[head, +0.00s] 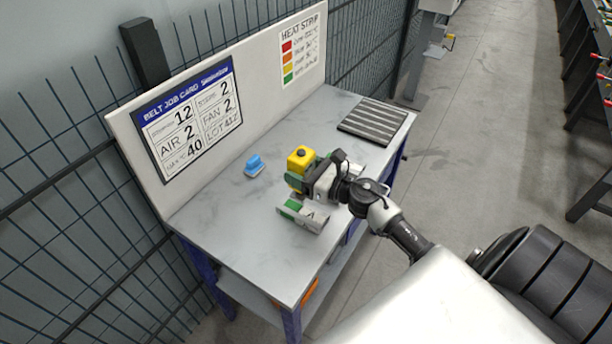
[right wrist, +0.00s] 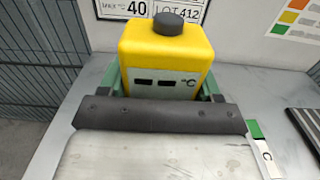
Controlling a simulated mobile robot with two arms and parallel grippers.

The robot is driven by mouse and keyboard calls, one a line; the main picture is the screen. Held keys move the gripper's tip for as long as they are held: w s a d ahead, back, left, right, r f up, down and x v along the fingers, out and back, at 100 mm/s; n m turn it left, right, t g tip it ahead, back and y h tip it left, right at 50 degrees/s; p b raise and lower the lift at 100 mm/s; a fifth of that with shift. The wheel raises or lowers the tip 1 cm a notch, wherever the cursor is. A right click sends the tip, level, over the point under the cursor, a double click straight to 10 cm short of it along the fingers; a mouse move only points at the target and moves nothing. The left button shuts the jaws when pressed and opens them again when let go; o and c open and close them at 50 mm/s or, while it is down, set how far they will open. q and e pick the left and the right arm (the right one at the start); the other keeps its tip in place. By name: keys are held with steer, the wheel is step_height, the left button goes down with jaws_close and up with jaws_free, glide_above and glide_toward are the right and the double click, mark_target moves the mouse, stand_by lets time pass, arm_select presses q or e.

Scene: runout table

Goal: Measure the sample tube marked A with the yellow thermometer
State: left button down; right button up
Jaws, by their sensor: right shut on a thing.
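My right gripper (head: 306,178) is shut on the yellow thermometer (head: 301,158), a boxy body with a dark knob on top. In the right wrist view the thermometer (right wrist: 167,55) stands upright between the fingers, and its display shows dashes before °C. Its lower part is hidden by the gripper. The sample tube marked A (head: 310,217), white with a green end, lies on the table just in front of the gripper, apart from the thermometer. Another white piece with a green end, marked C (right wrist: 264,156), shows at the right wrist view's right edge. My left gripper is not in view.
A blue object (head: 254,166) sits on the grey table (head: 225,205) left of the gripper. A dark ribbed mat (head: 375,121) lies at the far right end. A back panel carries a job card (head: 188,118) and a heat strip chart (head: 300,48). The table's left part is clear.

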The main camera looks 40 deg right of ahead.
step_height(320, 180, down, 2)
steer(key=shift+w+d+f+b, duration=0.1)
steer(key=shift+f+b, duration=0.1)
steer(key=shift+b, duration=0.6)
step_height(320, 180, down, 2)
steer(key=shift+f+b, duration=0.25)
steer(key=shift+b, duration=0.8)
steer(key=shift+f+b, duration=0.35)
steer(key=shift+f, duration=0.2)
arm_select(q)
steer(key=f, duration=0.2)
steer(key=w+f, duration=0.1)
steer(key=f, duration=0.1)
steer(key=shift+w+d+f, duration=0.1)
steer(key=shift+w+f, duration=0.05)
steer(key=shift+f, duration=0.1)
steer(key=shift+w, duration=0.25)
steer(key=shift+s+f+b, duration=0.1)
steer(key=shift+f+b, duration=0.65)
arm_select(e)
steer(key=shift+f, duration=0.7)
steer(key=shift+r+p, duration=2.9)
steer(key=shift+r, duration=0.85)
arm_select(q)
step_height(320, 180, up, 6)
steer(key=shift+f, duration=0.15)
